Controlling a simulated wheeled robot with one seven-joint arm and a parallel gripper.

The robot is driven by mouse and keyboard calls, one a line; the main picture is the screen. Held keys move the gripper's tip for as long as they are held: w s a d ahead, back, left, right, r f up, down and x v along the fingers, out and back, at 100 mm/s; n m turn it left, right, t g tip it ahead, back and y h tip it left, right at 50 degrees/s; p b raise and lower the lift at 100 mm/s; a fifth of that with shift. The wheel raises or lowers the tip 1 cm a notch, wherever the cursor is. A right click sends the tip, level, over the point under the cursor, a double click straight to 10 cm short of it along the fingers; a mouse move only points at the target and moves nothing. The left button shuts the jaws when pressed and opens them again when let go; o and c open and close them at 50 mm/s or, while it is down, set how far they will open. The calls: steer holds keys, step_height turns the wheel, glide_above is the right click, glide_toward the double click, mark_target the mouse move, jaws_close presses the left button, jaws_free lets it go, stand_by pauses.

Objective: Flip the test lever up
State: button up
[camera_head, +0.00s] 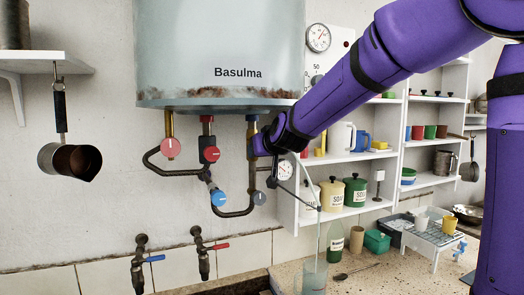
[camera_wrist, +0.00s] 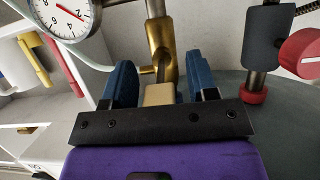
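My gripper (camera_head: 260,143) is at the brass valve pipe under the right side of the water heater (camera_head: 190,50). The wrist view shows its two blue fingers (camera_wrist: 158,82) apart, with a brass fitting (camera_wrist: 160,42) just beyond them. A small dark lever-like stem (camera_wrist: 162,74) on the fitting reaches down between the fingers. A beige block (camera_wrist: 159,95) also sits between them, with gaps on both sides; I cannot tell whether it belongs to the lever. In the head view my gripper hides the lever.
Red knobs (camera_head: 171,148) and a blue knob (camera_head: 218,198) sit on pipes to the left. In the wrist view a dial gauge (camera_wrist: 66,14) and a red knob (camera_wrist: 301,49) flank the fingers. Shelves (camera_head: 350,156) with jars stand right; a glass (camera_head: 314,277) stands below.

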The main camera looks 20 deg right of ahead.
steer(key=shift+s, duration=0.15)
steer(key=v, duration=1)
steer(key=shift+s+r, duration=0.2)
steer(key=shift+s, duration=0.05)
steer(key=shift+c, duration=0.2)
